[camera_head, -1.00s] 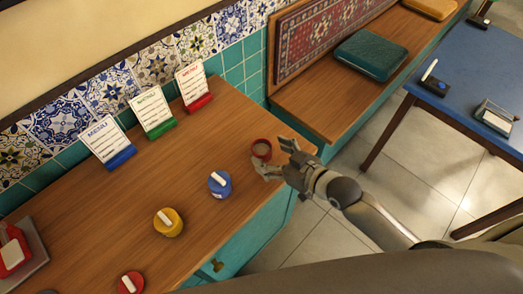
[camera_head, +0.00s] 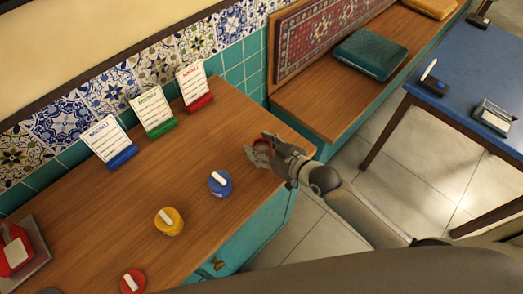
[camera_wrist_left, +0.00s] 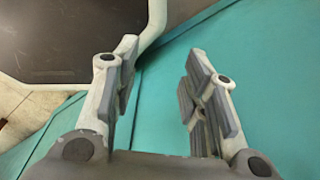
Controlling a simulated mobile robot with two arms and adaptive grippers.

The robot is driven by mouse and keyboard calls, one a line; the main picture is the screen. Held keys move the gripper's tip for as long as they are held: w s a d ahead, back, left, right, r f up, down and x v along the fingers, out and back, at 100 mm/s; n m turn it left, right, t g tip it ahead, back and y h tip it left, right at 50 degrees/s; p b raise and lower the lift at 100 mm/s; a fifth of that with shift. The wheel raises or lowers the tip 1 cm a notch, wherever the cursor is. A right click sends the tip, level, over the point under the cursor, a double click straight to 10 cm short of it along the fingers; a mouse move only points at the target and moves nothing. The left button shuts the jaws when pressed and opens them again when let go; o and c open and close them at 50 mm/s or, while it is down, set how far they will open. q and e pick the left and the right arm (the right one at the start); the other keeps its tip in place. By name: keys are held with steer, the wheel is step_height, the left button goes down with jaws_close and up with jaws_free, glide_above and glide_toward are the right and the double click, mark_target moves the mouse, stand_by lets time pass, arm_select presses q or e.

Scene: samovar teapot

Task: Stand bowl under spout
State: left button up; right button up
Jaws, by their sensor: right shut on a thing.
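A small dark red bowl (camera_head: 262,142) is at the right end of the wooden counter (camera_head: 215,130) in the head view. My right gripper (camera_head: 258,150) is shut on the bowl, with its fingers around it and partly covering it. I cannot tell whether the bowl touches the counter. My left gripper (camera_wrist_left: 162,62) shows in the left wrist view, open and empty, with teal panels behind it. No spout can be made out.
Blue (camera_head: 220,183), yellow (camera_head: 169,221) and red (camera_head: 132,281) round pieces with white bars stand along the counter. Menu cards (camera_head: 108,142) line the wall. A red object (camera_head: 14,252) sits on a grey tray at left. The counter's middle is clear.

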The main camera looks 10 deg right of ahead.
steer(key=c, duration=0.4)
steer(key=shift+r, duration=0.15)
steer(key=shift+r, duration=0.6)
steer(key=s+a+r, duration=0.1)
steer(key=s+r, duration=0.3)
steer(key=s+a+r, duration=0.2)
steer(key=s+r, duration=0.1)
steer(key=s, duration=0.1)
steer(key=s+a+r+b, duration=0.1)
steer(key=s+a+r, duration=0.1)
steer(key=s+r, duration=0.2)
steer(key=shift+s+a+r, duration=0.1)
steer(key=shift+s+r, duration=0.2)
steer(key=shift+s, duration=0.2)
